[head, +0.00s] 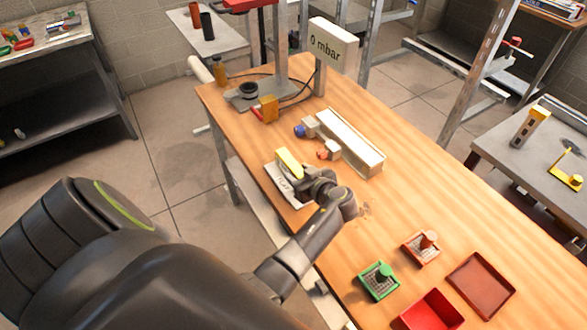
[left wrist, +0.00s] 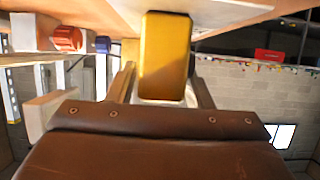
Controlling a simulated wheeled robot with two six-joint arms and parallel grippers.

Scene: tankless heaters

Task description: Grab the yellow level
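The yellow level (head: 289,162) is a small yellow bar at the far tip of my left gripper (head: 305,184), over the white tray (head: 288,189) on the wooden table. In the left wrist view the yellow level (left wrist: 165,55) fills most of the space between the two fingers of my left gripper (left wrist: 162,75). One finger lies close along each side of it. I cannot tell whether both fingers press on it. The level's lower part in the head view is hidden by the gripper. My right gripper is not in view.
A long white unit (head: 345,142) with blue and orange knobs stands just beyond the gripper. A pressure display (head: 330,45) reads 0 mbar. Green (head: 379,281) and red (head: 430,312) trays lie near the right front.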

